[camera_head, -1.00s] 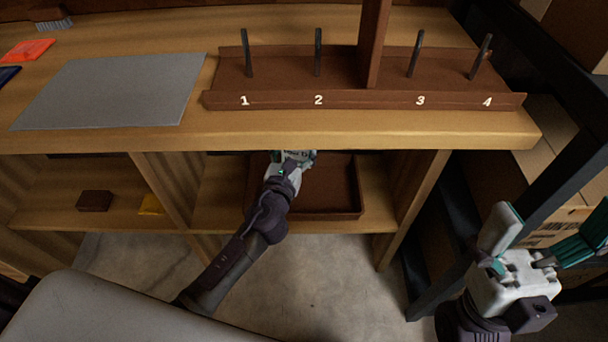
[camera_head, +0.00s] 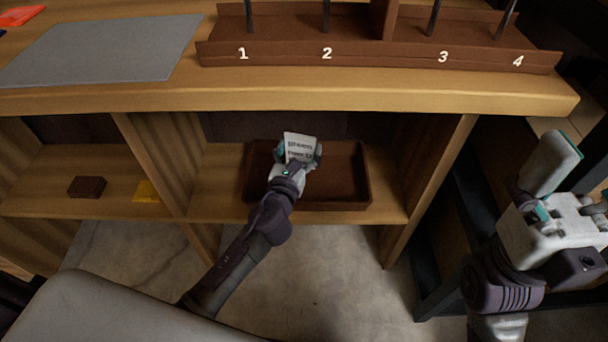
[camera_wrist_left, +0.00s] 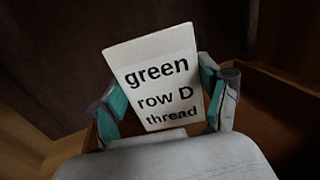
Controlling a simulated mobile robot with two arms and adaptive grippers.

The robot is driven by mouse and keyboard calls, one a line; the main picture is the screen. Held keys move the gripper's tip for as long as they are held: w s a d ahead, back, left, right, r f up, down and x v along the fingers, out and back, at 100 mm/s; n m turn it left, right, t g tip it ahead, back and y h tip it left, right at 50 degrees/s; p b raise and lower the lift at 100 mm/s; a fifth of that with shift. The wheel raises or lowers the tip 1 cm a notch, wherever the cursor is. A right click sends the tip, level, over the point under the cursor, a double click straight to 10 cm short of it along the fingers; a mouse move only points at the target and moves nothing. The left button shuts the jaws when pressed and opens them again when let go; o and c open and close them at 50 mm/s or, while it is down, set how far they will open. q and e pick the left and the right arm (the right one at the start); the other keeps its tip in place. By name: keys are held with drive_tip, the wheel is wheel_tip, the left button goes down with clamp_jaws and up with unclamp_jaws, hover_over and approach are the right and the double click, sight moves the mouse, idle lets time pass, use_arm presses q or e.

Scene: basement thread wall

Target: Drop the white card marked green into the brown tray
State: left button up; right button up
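The white card (camera_head: 300,146) carries the word "green" in the head view. In the left wrist view the card (camera_wrist_left: 157,80) reads "green row D thread". My left gripper (camera_head: 298,152) is shut on the card, with a teal finger at each side of it. The brown tray (camera_head: 345,204) sits on the lower shelf under the bench top.
The bench top edge (camera_head: 390,97) overhangs the shelf. A wooden divider (camera_head: 155,165) stands left of the tray compartment and a post (camera_head: 432,185) right of it. A dark brown block (camera_head: 87,187) and a yellow piece (camera_head: 146,191) lie in the left compartment.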

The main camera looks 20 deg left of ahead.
use_arm(q)
drive_tip(key=o, duration=0.4)
drive_tip(key=shift+s, duration=0.1)
drive_tip(key=s, duration=1.1)
drive_tip(key=shift+s+d, duration=0.1)
drive_tip(key=shift+s, duration=0.3)
drive_tip(key=shift+s, duration=0.1)
